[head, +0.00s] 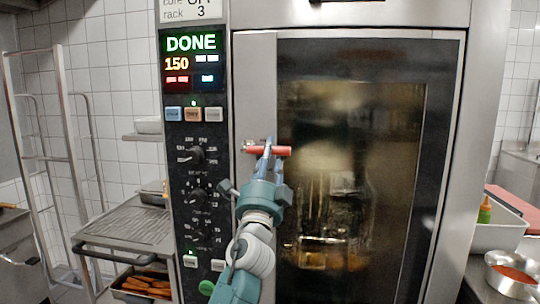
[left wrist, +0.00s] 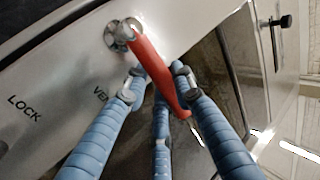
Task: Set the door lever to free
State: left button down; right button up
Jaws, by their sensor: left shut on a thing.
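The red door lever (head: 282,151) sits on the steel door frame of the oven and points right, about level, in the head view. In the left wrist view the lever (left wrist: 157,72) runs from its round metal pivot (left wrist: 124,34) down to the right. My left gripper (head: 266,150) is shut on the lever. In the left wrist view its blue fingers (left wrist: 157,85) lie on both sides of the lever. My right gripper is not in view.
The oven door (head: 350,190) has a dark glass pane and looks closed. The control panel (head: 195,140) left of it reads DONE and 150.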

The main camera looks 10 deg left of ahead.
pick_arm(q)
jog(key=shift+r, duration=0.2)
jog(key=c, duration=1.5)
grip_release()
jog(key=shift+o, duration=0.2)
